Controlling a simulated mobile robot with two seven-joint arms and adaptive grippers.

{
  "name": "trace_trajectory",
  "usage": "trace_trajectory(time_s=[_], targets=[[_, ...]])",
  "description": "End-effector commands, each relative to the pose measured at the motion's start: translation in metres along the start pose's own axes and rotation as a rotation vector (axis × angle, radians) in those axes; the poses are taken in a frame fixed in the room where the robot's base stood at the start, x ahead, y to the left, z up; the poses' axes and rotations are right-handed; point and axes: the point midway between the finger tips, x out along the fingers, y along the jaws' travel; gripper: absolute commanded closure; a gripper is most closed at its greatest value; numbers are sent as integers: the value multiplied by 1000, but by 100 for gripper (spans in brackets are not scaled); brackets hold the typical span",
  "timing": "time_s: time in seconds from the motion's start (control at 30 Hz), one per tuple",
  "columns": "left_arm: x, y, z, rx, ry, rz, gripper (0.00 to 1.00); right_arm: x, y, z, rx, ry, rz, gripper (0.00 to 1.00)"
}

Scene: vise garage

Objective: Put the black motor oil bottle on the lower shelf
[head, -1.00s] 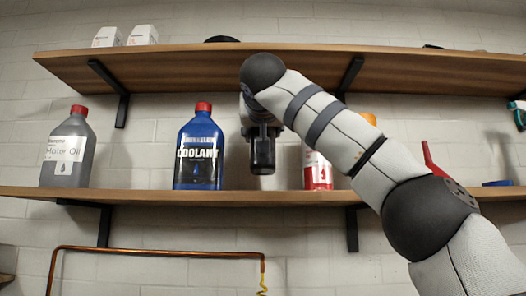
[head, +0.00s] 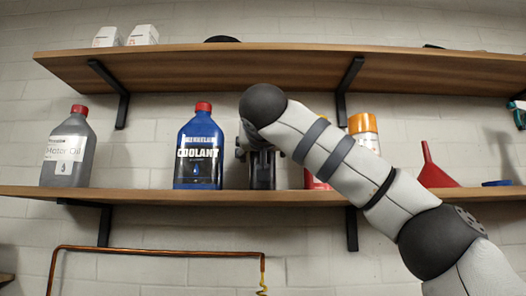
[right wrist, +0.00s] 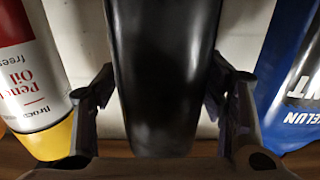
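The black motor oil bottle (head: 263,172) stands upright between the blue coolant jug and a red-and-white can, its bottom at the lower shelf (head: 140,194). Whether it fully touches the board is hard to tell. My right gripper (head: 259,150) is around its upper part, partly hidden by my wrist. In the right wrist view the bottle (right wrist: 165,75) fills the middle, with a finger of the right gripper (right wrist: 165,100) against each side. The gripper looks shut on it. My left gripper is not in view.
The blue coolant jug (head: 199,150) is close on the left. The can with an orange cap (head: 363,124) is partly behind my arm on the right. A grey oil bottle (head: 68,150) and red funnel (head: 434,168) stand farther out. The upper shelf (head: 200,62) hangs above.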

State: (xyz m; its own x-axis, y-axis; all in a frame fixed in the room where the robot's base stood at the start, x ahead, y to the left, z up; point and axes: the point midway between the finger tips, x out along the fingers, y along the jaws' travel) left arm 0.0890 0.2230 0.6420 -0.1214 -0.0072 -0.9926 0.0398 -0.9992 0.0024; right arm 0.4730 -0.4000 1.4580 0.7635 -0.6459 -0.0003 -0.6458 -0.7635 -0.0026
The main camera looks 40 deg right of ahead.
Motion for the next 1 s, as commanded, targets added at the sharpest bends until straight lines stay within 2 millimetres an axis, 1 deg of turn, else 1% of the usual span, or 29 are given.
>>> trace_trajectory(time_s=[0.17,0.23,0.27,0.37,0.5,0.6,0.7,0.83,1.0], targets=[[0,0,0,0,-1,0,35,0,0,0,-1,-1,0,35],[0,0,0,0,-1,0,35,0,-1,-2,1,-1,-1,35],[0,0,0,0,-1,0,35,-4,-1,-3,0,1,-2,35],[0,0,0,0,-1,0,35,-26,-1,-4,-1,4,-4,35],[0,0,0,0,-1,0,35,-65,-1,-4,-2,6,-4,35],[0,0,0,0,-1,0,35,-90,-1,-4,-2,5,-3,35],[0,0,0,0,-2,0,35,-108,-1,-4,-2,3,-2,35],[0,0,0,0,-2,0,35,-118,-1,-2,-2,0,-1,35],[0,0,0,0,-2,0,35,-120,-1,-2,-2,-1,0,35]])
